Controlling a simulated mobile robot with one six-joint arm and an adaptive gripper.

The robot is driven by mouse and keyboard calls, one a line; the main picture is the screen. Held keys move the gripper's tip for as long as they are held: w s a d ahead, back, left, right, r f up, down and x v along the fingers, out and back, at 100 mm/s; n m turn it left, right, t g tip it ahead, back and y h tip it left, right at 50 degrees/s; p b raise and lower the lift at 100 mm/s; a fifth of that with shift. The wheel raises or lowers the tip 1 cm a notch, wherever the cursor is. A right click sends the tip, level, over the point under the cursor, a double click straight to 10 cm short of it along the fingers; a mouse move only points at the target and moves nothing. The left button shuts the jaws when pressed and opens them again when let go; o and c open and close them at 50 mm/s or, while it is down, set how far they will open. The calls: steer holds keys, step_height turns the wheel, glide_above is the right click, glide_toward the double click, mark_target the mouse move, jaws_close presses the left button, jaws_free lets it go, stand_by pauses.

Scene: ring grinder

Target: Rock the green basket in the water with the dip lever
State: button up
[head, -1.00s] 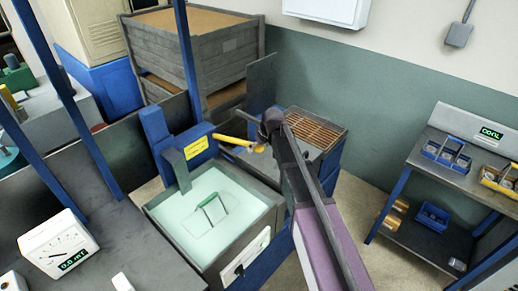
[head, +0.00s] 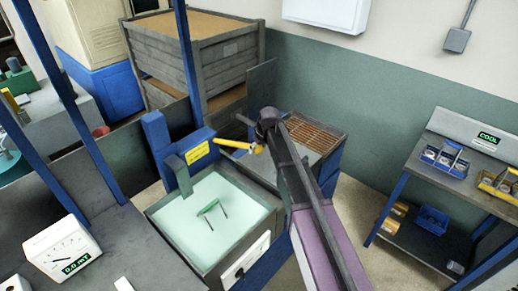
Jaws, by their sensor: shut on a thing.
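The dip lever (head: 233,144) is a yellow bar sticking out to the right from a blue post with a yellow label. My gripper (head: 258,147) is at the lever's right end and shut on it. My dark wrist and arm partly hide the fingers. The green basket's handle (head: 208,207) shows in the middle of the pale water (head: 185,217) in the grey tank (head: 208,262). The handle's green top bar and two thin legs show. The basket's body is hidden under the cloudy water.
A bench with a gauge (head: 62,250) stands at left. A brown grate (head: 316,135) lies behind my arm. A stacked grey crate (head: 190,60) stands at the back. A rack (head: 470,150) with blue and yellow carriers is at right. Open floor lies between the tank side and the rack.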

steer(key=shift+g+h, duration=0.5)
steer(key=shift+h, duration=0.2)
steer(key=r+p, duration=0.2)
steer(key=w+a+r+p, duration=0.1)
steer(key=r+p, duration=0.1)
steer(key=w+a+r+p, duration=0.1)
steer(key=shift+a+r+p, duration=0.2)
steer(key=shift+r+p, duration=0.2)
steer(key=shift+w+a+r+p, duration=0.2)
steer(key=shift+a+r+p, duration=0.1)
steer(key=shift+r+p, duration=0.2)
steer(key=shift+w+a+r+p, duration=0.2)
steer(key=shift+a+r+p, duration=0.1)
steer(key=shift+r+p, duration=0.2)
steer(key=shift+w+a+r, duration=0.1)
steer(key=shift+w+a, duration=0.1)
steer(key=shift+w, duration=0.05)
steer(key=o, duration=1.3)
steer(key=shift+s, duration=0.1)
steer(key=shift+s+d, duration=0.15)
